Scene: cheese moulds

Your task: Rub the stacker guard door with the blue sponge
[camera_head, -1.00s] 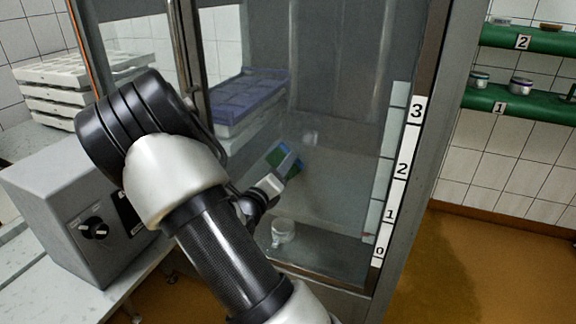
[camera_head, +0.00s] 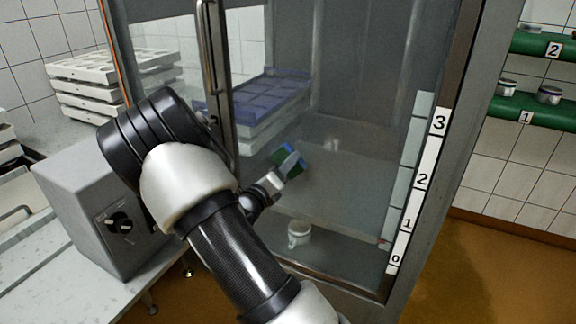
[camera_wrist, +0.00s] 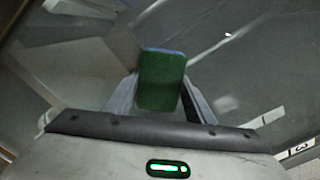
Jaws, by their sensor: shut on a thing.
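The stacker guard door (camera_head: 350,130) is a tall, see-through panel in a grey metal frame, with a vertical handle at its left. My gripper (camera_head: 285,165) is shut on the blue sponge (camera_head: 293,157), which has a green face. In the wrist view the sponge (camera_wrist: 163,80) stands between the fingers of my gripper (camera_wrist: 158,95), its green face showing and a blue edge at the top. The sponge is in front of the lower middle of the door. I cannot tell whether it touches the panel.
A grey control box (camera_head: 100,210) with a black knob stands left of my arm. White moulds (camera_head: 105,75) are stacked at the back left. Blue moulds (camera_head: 270,95) and a white cup (camera_head: 299,234) show through the panel. Green shelves (camera_head: 535,108) hang at the right.

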